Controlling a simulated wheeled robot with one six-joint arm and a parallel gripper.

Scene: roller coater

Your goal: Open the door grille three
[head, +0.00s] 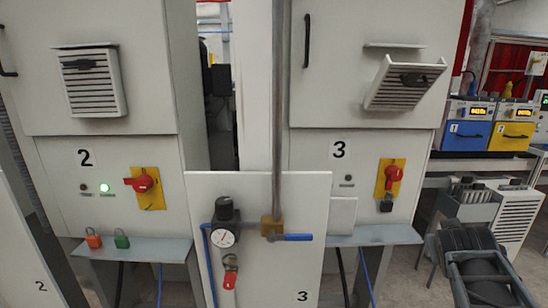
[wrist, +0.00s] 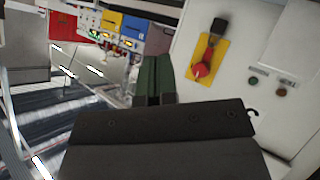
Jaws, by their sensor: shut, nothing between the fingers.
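The grille does not show in the wrist view. In the head view my arm is at the lower right, apart from the grille; the fingers cannot be made out there.
A red switch on a yellow plate (head: 390,178) with a black padlock (head: 386,204) sits below the grille; the switch also shows in the wrist view (wrist: 205,68). A vertical pipe (head: 281,110) and gauge panel (head: 310,195) stand left. Blue and yellow devices (head: 467,135) are right. Grille two (head: 93,82) lies flat.

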